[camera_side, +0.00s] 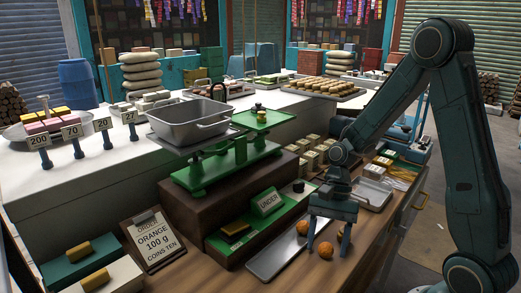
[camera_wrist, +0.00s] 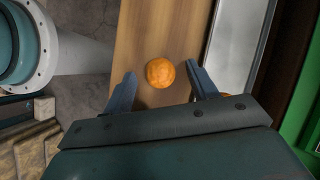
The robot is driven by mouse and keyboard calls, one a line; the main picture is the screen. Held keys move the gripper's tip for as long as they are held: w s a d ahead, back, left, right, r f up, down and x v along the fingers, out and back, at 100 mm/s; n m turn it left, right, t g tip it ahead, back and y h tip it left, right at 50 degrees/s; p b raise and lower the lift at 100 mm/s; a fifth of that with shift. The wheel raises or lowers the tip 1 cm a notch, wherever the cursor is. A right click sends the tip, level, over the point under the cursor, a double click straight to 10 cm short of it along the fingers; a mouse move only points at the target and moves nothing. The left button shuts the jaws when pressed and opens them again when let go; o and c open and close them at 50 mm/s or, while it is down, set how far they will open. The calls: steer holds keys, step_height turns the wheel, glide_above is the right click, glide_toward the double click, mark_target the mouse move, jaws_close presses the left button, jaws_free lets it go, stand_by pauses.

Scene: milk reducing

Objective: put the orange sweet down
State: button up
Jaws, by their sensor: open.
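An orange sweet (camera_side: 325,250), round and ball-like, rests on the wooden counter beside the long metal tray (camera_side: 272,258). In the wrist view this sweet (camera_wrist: 160,73) lies on bare wood between my fingers, with gaps on both sides. A second orange sweet (camera_side: 302,227) sits at the tray's far end; in the wrist view only a sliver of orange shows behind the right finger. My gripper (camera_side: 328,244) points down with its jaws apart around the first sweet, holding nothing.
A green balance scale (camera_side: 222,170) with a grey pan (camera_side: 190,122) stands on a brown block to the left. An order board (camera_side: 153,240) reads "ORANGE 100 g, COINS TEN". A green "UNDER" sign (camera_side: 267,202) stands behind the tray. Pale blocks (camera_side: 318,152) and a small tray (camera_side: 372,194) lie behind.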

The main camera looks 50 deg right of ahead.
steer(key=c, duration=1.1)
steer(key=shift+r, duration=0.1)
steer(key=shift+c, duration=0.2)
step_height(320, 180, up, 20)
stand_by(0.6)
steer(key=shift+d, duration=0.1)
stand_by(0.5)
steer(key=w+d+f+n, duration=0.2)
steer(key=d+f, duration=0.3)
steer(key=d, duration=0.4)
steer(key=w+d+f+n+g+h, duration=0.1)
steer(key=w+d+f, duration=0.1)
steer(key=d+f, duration=0.3)
steer(key=w+d+f+n+g, duration=0.1)
steer(key=d+f, duration=0.5)
steer(key=d, duration=0.7)
steer(key=shift+w+d+n+h, duration=0.3)
steer(key=shift+w+n+h, duration=0.1)
steer(key=shift+w+n, duration=0.4)
